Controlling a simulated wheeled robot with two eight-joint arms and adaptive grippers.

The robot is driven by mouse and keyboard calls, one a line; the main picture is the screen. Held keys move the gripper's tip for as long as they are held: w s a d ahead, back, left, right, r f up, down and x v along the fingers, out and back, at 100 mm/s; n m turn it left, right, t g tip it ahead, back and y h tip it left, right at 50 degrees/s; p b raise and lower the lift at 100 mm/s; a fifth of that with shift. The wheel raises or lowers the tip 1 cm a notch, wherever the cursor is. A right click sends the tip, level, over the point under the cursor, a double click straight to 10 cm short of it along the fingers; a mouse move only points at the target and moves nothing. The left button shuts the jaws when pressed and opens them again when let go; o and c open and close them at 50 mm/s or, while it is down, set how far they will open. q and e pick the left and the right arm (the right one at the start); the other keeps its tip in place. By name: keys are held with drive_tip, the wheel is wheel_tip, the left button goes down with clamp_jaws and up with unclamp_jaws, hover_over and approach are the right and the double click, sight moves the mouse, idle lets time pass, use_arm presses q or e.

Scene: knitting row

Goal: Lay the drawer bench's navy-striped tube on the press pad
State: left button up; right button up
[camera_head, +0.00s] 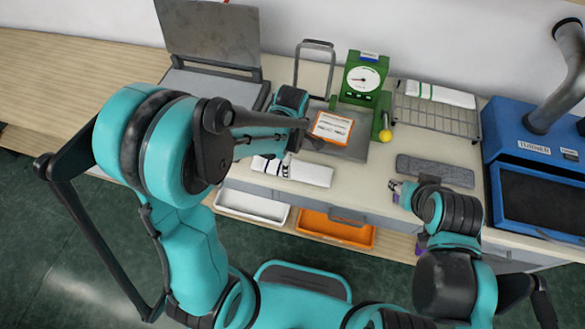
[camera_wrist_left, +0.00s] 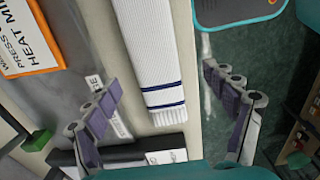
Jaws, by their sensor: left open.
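The navy-striped tube (camera_head: 312,175) is a white ribbed knit tube lying along the front of the bench top. In the left wrist view the tube (camera_wrist_left: 150,45) shows two navy stripes near its ribbed end. My left gripper (camera_wrist_left: 168,110) is open above that end, one finger on each side of the tube, not closed on it. In the head view its fingers are mostly hidden by my arm. A flat grey speckled pad (camera_head: 435,170) lies at the right; I cannot tell whether it is the press pad. My right gripper (camera_head: 396,188) is beside that pad's left end; its jaws are too small to read.
Behind are a green dial gauge (camera_head: 362,80) and a wire rack (camera_head: 437,118) holding another white tube (camera_head: 440,95). An open press (camera_head: 210,40) is at left, a blue machine (camera_head: 535,150) at right. White (camera_head: 250,207) and orange (camera_head: 335,230) trays sit below.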

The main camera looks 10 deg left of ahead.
sight(292, 167)
use_arm(q)
drive_tip(key=f, duration=0.1)
drive_tip(key=f+b, duration=0.1)
drive_tip(key=f, duration=0.1)
drive_tip(key=f+b, duration=0.1)
drive_tip(key=f, duration=0.1)
drive_tip(key=shift+w+f, duration=0.1)
drive_tip(key=shift+w, duration=0.3)
drive_tip(key=c, duration=1)
drive_tip(key=shift+o, duration=0.2)
drive_tip(key=shift+r, duration=0.2)
wheel_tip(292, 167, up, 5)
drive_tip(key=shift+s+f+p, duration=0.1)
drive_tip(key=shift+f+p, duration=0.1)
drive_tip(key=shift+p, duration=0.95)
drive_tip(key=s+d+r+p, duration=0.2)
drive_tip(key=d+r, duration=0.4)
drive_tip(key=d, duration=0.5)
drive_tip(key=shift+s+r+p, duration=0.15)
drive_tip(key=shift+s+p, duration=0.15)
drive_tip(key=shift+s, duration=0.6)
